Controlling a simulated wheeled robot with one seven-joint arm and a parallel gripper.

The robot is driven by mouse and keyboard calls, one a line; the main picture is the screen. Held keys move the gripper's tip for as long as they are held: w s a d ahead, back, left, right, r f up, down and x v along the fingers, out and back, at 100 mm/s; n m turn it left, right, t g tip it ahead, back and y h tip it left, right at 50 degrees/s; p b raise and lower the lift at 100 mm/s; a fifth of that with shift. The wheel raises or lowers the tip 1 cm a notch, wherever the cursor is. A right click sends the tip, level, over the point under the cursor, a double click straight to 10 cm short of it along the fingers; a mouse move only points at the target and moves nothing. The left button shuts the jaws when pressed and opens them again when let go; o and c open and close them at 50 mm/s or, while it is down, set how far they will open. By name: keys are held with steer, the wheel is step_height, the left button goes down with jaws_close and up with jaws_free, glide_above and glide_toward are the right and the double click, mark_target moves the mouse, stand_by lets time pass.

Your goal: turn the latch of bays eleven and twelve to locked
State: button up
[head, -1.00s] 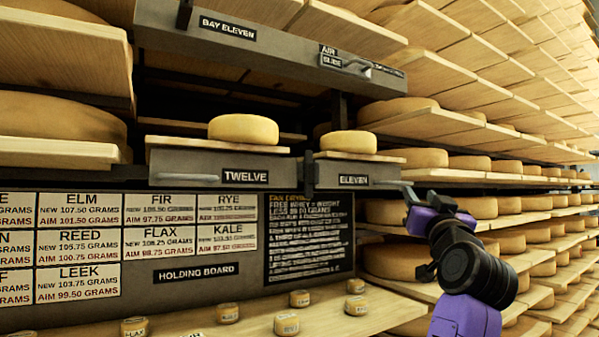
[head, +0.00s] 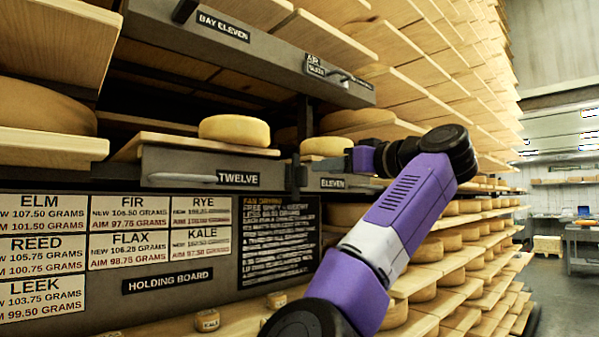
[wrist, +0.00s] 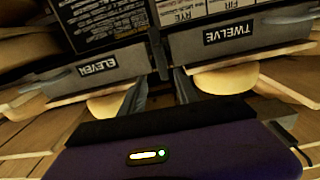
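Drawer twelve (head: 200,168) and drawer eleven (head: 312,182) sit side by side, each under a board with a cheese wheel. A dark upright piece (head: 297,178) stands in the gap between them; I cannot tell whether it is the latch or which way it is turned. In the wrist view, which is upside down, this piece (wrist: 158,58) lies ahead, between the label plates. My gripper (head: 352,160) is in front of drawer eleven, partly hiding its right end. In the wrist view its two fingers (wrist: 160,95) are apart, with nothing seen between them.
A grey beam marked bay eleven (head: 250,50), with an air slide handle, runs above the drawers. The holding board (head: 165,281) is below left, over a shelf with small cheeses. Shelves of cheese wheels run along the right; an open aisle (head: 560,300) lies beyond.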

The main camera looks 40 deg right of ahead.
mark_target(306, 171)
steer(key=w+p, duration=0.1)
steer(key=w, duration=0.4)
steer(key=w+p, duration=0.1)
steer(key=w, duration=0.2)
steer(key=shift+a+f+p, duration=0.15)
steer(key=shift+a+p, duration=0.1)
steer(key=shift+p, duration=0.1)
steer(key=shift+s, duration=0.1)
steer(key=shift+c, duration=0.2)
jaws_close()
